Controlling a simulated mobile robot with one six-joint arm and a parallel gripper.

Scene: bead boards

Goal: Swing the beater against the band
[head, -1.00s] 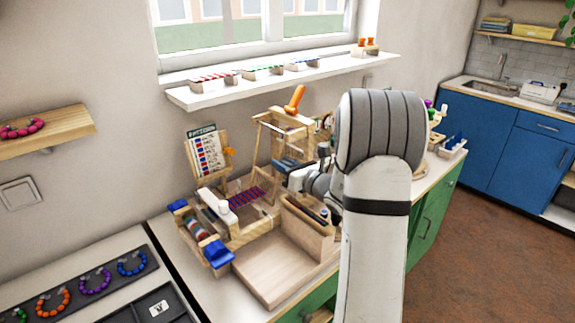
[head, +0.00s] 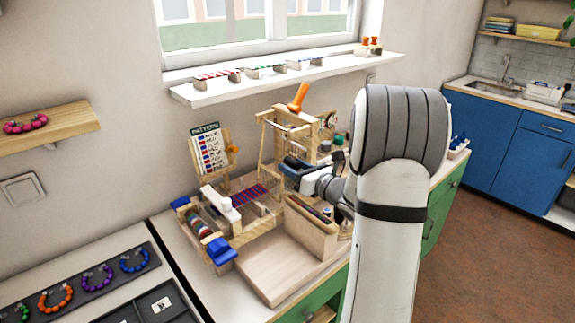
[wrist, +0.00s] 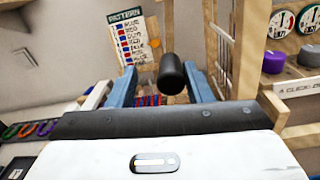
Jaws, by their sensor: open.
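The wooden loom holds a red and blue band (head: 252,195), seen low between my fingers in the wrist view (wrist: 150,100). A tall wooden frame (head: 263,140) stands at its right end, with an orange handle (head: 298,97) on top. A dark cylindrical grip (wrist: 172,74) sits between my fingers in the wrist view, seen nearly end-on. It may be the beater's handle; the beater itself is not clear. My gripper (head: 285,166) is open in front of the frame. In the wrist view my gripper (wrist: 160,85) has one blue-grey finger on each side of the grip, with gaps.
A pattern card (head: 209,150) stands behind the loom. A wooden box (head: 310,228) with sticks and a flat wooden tray (head: 272,270) are in front. Dials and a purple cylinder (wrist: 273,62) stand right in the wrist view. A window shelf (head: 290,78) runs above.

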